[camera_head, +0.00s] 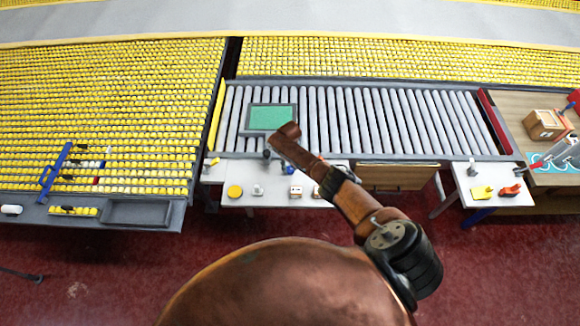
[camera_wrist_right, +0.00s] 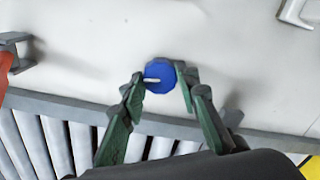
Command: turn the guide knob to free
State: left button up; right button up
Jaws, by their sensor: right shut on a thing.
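The guide knob (camera_wrist_right: 158,78) is a round blue knob with a short white pointer mark, on a pale surface in the right wrist view. The mark points to the left in that picture. My right gripper (camera_wrist_right: 160,80) has one finger on each side of the knob and is shut on it. My left gripper is not in view.
The roller table (camera_head: 400,120) carries a grey-framed green panel (camera_head: 271,117). A white bench (camera_head: 275,198) in front holds a yellow disc (camera_head: 234,191) and small items. A right-hand white table (camera_head: 470,178) holds an orange tool (camera_head: 510,189). Red floor (camera_head: 110,275) is open in front.

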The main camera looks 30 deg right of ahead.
aim_at(290, 169)
jog(key=shift+m+p, duration=0.3)
jog(key=shift+m, duration=0.9)
jog(key=shift+w, duration=0.1)
jog(key=o, duration=1.2)
jog(key=shift+c, duration=0.2)
notch_tip(290, 169, up, 12)
